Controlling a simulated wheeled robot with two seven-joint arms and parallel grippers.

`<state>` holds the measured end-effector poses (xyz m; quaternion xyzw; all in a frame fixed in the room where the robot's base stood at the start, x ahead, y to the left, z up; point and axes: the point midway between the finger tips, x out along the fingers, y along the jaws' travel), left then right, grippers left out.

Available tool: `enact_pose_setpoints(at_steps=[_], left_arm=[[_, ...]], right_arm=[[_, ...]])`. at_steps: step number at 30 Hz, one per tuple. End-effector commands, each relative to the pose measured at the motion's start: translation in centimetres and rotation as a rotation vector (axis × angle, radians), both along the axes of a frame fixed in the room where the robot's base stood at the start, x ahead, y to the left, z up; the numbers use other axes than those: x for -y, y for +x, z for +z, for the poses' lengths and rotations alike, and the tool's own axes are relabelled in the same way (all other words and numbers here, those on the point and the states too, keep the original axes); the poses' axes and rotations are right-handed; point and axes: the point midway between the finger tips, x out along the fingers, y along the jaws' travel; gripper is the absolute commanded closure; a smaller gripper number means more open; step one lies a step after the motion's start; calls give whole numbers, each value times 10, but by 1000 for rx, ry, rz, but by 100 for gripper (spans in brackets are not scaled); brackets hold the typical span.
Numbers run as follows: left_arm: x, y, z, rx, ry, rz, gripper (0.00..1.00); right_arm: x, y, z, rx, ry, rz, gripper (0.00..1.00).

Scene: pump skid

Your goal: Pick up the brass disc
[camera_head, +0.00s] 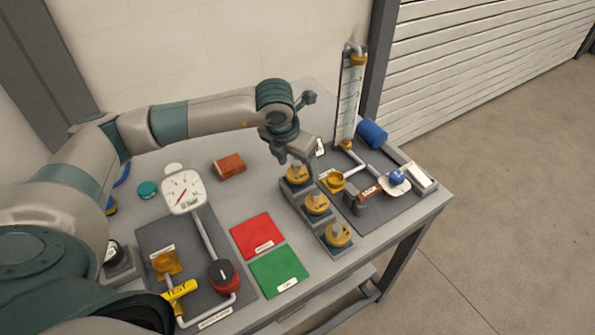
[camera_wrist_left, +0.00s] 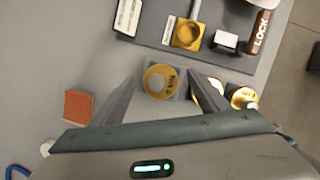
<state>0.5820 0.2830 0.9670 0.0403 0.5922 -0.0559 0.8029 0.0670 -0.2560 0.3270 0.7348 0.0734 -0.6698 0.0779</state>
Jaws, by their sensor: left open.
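Three brass discs with knobs stand in a row on grey stepped blocks in the head view: a far one (camera_head: 297,175), a middle one (camera_head: 317,204) and a near one (camera_head: 338,235). My left gripper (camera_head: 299,160) is over the far disc, pointing down. In the left wrist view, the far disc (camera_wrist_left: 160,80) shows between the two open fingers of the left gripper (camera_wrist_left: 160,76). Another brass disc (camera_wrist_left: 243,97) lies to the right, outside the fingers. I cannot tell whether the fingers touch the far disc. My right gripper is not in view.
A gauge (camera_head: 183,190) and a red-black knob (camera_head: 223,275) are on the left panel. Red (camera_head: 257,235) and green (camera_head: 279,271) mats lie in front. A reddish block (camera_head: 229,165) is left of the gripper. Pipework with a blue ball knob (camera_head: 397,177) and clear column (camera_head: 348,100) stand right.

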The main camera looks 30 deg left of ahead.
Motion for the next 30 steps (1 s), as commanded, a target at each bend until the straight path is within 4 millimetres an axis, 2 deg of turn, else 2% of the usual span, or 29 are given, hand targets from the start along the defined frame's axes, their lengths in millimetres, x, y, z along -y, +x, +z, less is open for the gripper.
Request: enact_pose_setpoints(at_steps=[6,18,24,30], left_arm=[[0,3,-11,0,0,-1,32],[0,3,-11,0,1,-1,32],[0,3,-11,0,1,-1,79],[0,3,-10,1,1,-1,81]], right_arm=[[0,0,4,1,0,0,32],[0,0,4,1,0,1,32],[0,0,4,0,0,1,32],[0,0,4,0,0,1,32]])
